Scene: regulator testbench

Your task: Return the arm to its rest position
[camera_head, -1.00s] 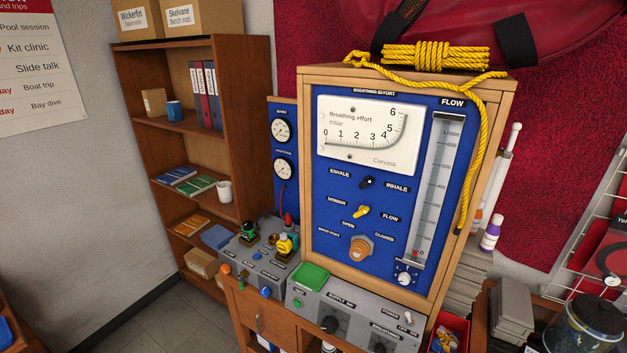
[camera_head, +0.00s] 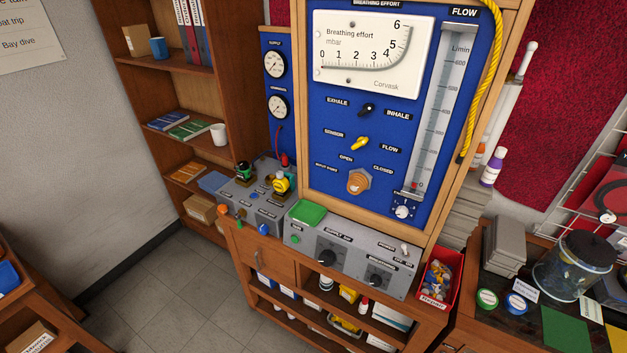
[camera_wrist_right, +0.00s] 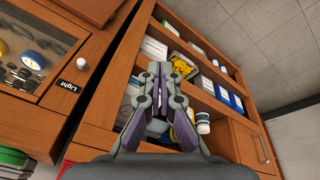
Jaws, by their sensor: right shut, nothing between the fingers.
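My right gripper (camera_wrist_right: 158,72) shows in the right wrist view, with its fingers together and nothing between them. It is in front of the open shelves of a wooden cabinet (camera_wrist_right: 109,55) and appears apart from them. Neither of my arms shows in the head view. The blue test panel (camera_head: 330,150) stands in its wooden frame at the middle of the head view. My left gripper is out of view.
A grey control box (camera_head: 350,262) sits below the panel. A red bin (camera_head: 437,283) of small parts is at its right. A glass jar (camera_head: 575,268) stands on the right-hand bench. A brown bookcase (camera_head: 245,100) is at the left. The tiled floor (camera_head: 165,290) is clear.

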